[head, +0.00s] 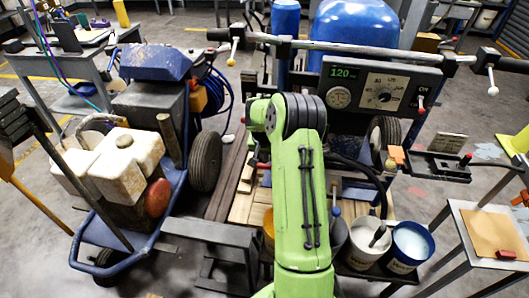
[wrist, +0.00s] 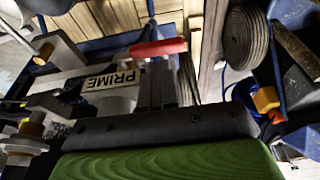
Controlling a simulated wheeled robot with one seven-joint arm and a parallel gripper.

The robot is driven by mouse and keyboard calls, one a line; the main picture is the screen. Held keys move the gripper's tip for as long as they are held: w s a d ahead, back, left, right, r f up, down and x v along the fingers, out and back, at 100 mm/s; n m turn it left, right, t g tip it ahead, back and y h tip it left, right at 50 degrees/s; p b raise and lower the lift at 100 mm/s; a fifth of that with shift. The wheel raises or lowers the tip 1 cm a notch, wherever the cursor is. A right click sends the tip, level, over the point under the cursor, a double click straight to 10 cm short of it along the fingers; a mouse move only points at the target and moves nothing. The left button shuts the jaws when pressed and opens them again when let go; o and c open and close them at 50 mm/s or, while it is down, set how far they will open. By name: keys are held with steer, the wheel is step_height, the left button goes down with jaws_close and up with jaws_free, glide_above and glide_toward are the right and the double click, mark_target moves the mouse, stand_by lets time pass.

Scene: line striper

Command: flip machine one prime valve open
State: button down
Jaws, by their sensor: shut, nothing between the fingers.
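The prime valve's red handle (wrist: 158,48) lies nearly level across the upper middle of the wrist view. A yellowish PRIME label (wrist: 112,80) sits just left of and below it on a pale metal part. My gripper (wrist: 158,72) is shut and empty, its dark fingers pointing up at the red handle. The fingertips overlap the handle's lower edge in the picture; I cannot tell whether they touch it. In the head view my green arm covers the gripper. A small red tip (head: 262,166) shows just left of the arm, low on the striper.
The striper's control panel (head: 378,86) with a gauge and a 120 display stands behind my arm. A blue-framed cart with a cream jug (head: 125,165) is at left. A small table (head: 490,235) is at right.

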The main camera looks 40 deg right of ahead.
steer(key=shift+x, duration=1.3)
steer(key=shift+w, duration=0.1)
